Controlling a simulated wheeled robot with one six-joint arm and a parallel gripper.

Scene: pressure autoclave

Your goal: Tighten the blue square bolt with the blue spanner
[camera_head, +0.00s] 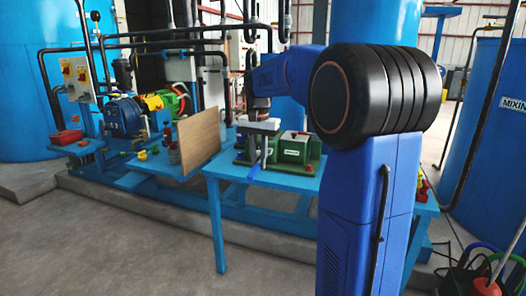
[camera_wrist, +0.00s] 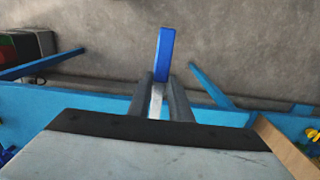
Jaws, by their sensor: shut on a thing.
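My gripper (camera_wrist: 161,97) is shut on the blue spanner in the wrist view. The spanner's blue handle (camera_wrist: 165,55) sticks out beyond the two dark fingers, and a pale metal part of it shows between them. In the head view my gripper (camera_head: 261,111) is small, above the blue table and near the green machine; the spanner cannot be made out there. I cannot make out the blue square bolt in either view. The spanner's far end is hidden by the gripper body in the wrist view.
A green machine (camera_head: 293,147) stands on the blue table (camera_head: 237,169). An upright wooden board (camera_head: 199,142) stands to its left, its edge also in the wrist view (camera_wrist: 285,145). A blue motor (camera_head: 122,117) and pipes stand further left. Bare floor (camera_head: 150,235) lies in front.

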